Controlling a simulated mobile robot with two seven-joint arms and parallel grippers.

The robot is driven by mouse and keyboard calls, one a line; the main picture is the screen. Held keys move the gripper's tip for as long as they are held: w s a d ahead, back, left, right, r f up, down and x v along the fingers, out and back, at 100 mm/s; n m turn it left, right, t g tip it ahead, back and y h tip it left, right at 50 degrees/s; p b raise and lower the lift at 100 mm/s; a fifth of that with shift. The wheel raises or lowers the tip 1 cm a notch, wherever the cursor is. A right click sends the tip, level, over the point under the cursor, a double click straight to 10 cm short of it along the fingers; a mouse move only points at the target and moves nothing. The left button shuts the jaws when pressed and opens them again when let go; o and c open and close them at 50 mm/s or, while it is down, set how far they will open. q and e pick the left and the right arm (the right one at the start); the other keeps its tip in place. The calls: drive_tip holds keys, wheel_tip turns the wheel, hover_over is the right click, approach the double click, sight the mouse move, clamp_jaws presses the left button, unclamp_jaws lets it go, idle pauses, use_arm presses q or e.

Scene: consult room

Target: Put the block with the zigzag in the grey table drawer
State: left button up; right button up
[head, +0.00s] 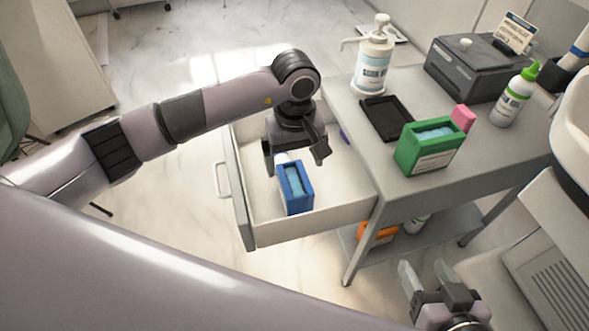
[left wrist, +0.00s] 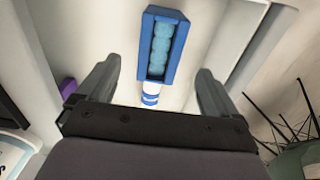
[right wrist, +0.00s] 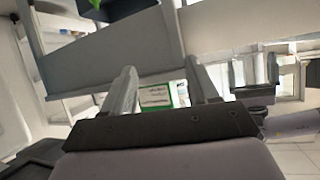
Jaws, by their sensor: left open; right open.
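The grey table drawer (head: 310,222) is pulled open, with a pale interior. My left gripper (head: 296,160) is open and empty above it, its fingers pointing down near a blue box (head: 295,188) with light-blue contents, which also shows in the left wrist view (left wrist: 172,46). A purple block (head: 343,135), mostly hidden, lies at the drawer's far side. A pink block (head: 463,118) is on the grey table (head: 358,152), behind a green box (head: 428,150). I can make out no zigzag on either block. My right gripper (head: 428,278) is open and empty, low in front of the table.
A pump bottle (head: 373,66), a black tray (head: 386,118), a dark grey case (head: 475,70) and a green-capped bottle (head: 513,97) stand on the table. A white bottle with blue bands (left wrist: 151,92) lies beside the blue box. An orange box (head: 376,234) is on the lower shelf.

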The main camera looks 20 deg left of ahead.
use_arm(q)
wheel_tip(320, 180, up, 5)
drive_tip(key=shift+f+p, duration=0.15)
drive_tip(key=shift+p, duration=0.2)
use_arm(e)
drive_tip(key=shift+s+d+f, duration=0.25)
drive_tip(key=shift+s+d, duration=0.05)
drive_tip(key=shift+d, duration=0.05)
drive_tip(key=shift+r+h, duration=0.15)
drive_tip(key=shift+h, duration=0.15)
